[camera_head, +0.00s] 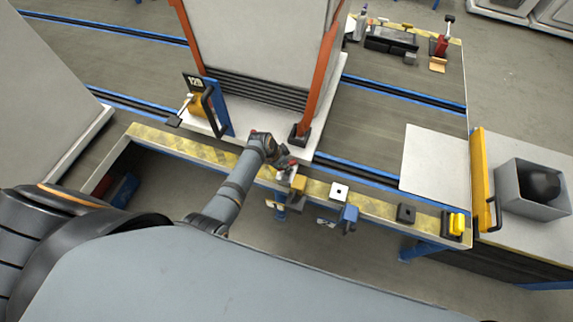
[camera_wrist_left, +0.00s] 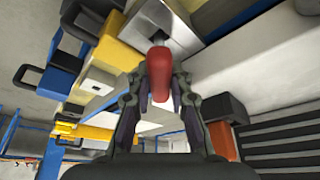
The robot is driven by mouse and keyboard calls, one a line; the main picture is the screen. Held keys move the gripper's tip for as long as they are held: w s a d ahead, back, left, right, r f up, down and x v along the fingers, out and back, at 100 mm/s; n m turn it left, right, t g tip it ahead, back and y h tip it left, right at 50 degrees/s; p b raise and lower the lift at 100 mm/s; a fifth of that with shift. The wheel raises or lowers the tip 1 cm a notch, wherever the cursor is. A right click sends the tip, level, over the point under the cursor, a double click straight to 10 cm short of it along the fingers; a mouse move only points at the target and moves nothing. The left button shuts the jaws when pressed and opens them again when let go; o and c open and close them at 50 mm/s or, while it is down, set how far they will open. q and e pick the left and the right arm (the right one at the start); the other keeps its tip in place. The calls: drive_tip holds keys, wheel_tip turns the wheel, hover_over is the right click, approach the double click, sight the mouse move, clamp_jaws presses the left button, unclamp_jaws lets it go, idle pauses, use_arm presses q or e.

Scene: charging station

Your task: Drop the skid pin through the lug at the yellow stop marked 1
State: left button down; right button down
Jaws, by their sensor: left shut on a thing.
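My left gripper (camera_head: 286,168) is shut on a red-handled thing, which I take to be the skid pin (camera_wrist_left: 158,72). In the left wrist view the gripper (camera_wrist_left: 156,98) has a finger on each side of the red grip. A pale metal piece (camera_wrist_left: 178,36) shows just beyond the grip. I cannot tell whether it is the lug, or whether the pin is in a hole. The yellow stop (camera_head: 298,184) is close beside the gripper on the front rail. The number on its tag is too small to read. My right gripper is not in view.
A white skid with a tall cabinet (camera_head: 262,40) and orange posts stands behind the gripper. A grey bin (camera_head: 530,188) stands far right.

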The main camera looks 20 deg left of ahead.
use_arm(q)
drive_tip(key=c, duration=1.7)
unclamp_jaws()
drive_tip(key=shift+f, duration=0.15)
drive_tip(key=o, duration=0.5)
drive_tip(key=shift+r, duration=0.3)
drive_tip(key=p+v, duration=0.1)
drive_tip(key=v, duration=1)
drive_tip(key=shift+s+a+r+p, duration=0.15)
drive_tip(key=shift+s+r+p, duration=0.05)
drive_tip(key=shift+r+p, duration=0.15)
